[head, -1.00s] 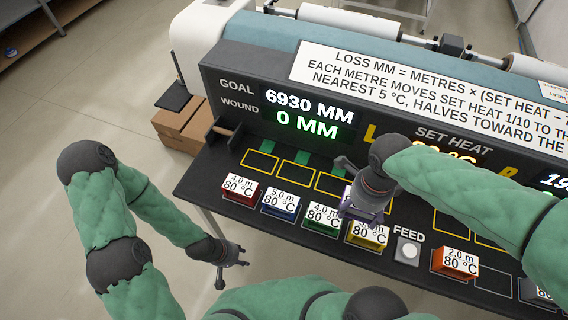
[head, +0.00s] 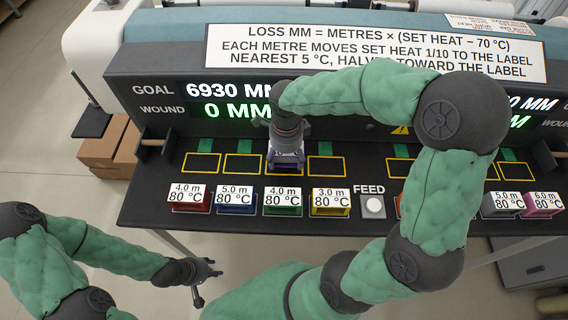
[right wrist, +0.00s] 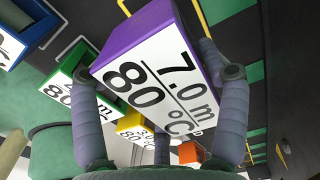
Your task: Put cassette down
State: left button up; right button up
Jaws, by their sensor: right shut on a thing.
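My right gripper (head: 286,165) is shut on a purple cassette (right wrist: 138,32) with a white label reading 7.0 m, 80 °C. In the head view the purple cassette (head: 286,158) is mostly hidden by the gripper and lies over the third yellow-outlined slot from the left in the back row. I cannot tell whether it touches the panel. The slots (head: 201,163) on its left and the one (head: 326,168) on its right look empty. My left gripper (head: 207,282) is open and empty, low in front of the panel.
Red (head: 188,208), blue (head: 236,211), green (head: 283,211) and yellow (head: 330,212) cassettes stand in the front row. A FEED button (head: 373,207) is right of them. Grey (head: 502,213) and pink (head: 542,212) cassettes stand far right. My right arm hides part of the panel.

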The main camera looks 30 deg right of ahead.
aim_at(284, 161)
jog(key=shift+w+f, duration=0.25)
jog(key=shift+f, duration=0.1)
jog(key=shift+w+f+b, duration=0.15)
jog(key=shift+f+b, duration=0.2)
jog(key=shift+f, duration=0.55)
jog(key=shift+w+f+b, duration=0.15)
jog(key=shift+f+b, duration=0.15)
jog(key=shift+f, duration=0.6)
jog(key=shift+f, duration=0.15)
jog(key=o, duration=1.3)
jog(key=shift+c, duration=0.2)
jog(key=shift+r, duration=0.5)
notch_tip(284, 161, up, 11)
jog(key=p, duration=0.3)
jog(key=shift+r+p, duration=0.2)
jog(key=shift+p, duration=0.15)
